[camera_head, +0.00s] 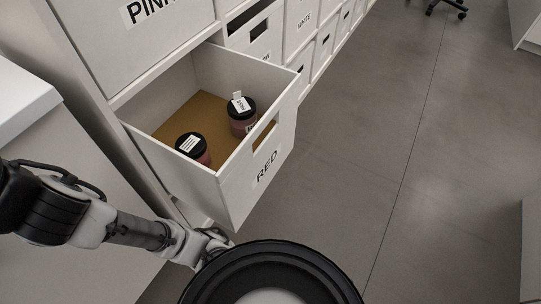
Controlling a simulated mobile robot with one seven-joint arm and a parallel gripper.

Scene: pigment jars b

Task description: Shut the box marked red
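The box marked RED (232,184) is a white drawer-like box, pulled out from its shelf unit. Its front carries the label RED and a cut-out handle slot. Two dark-lidded jars with reddish sides stand inside on a brown bottom: a front jar (193,149) and a back jar (242,116), each with a white tag. My arm comes in from the left, and its end lies low, below the box's near side. My gripper is not clearly visible; its fingers seem hidden behind the round dark part of my body at the bottom.
A box marked PINK (143,30) sits closed above. Other white boxes, one marked WHITE (303,22), line the unit towards the back. A white counter (22,95) stands at the left. The grey floor (400,150) to the right is clear, with a chair base (446,8) far off.

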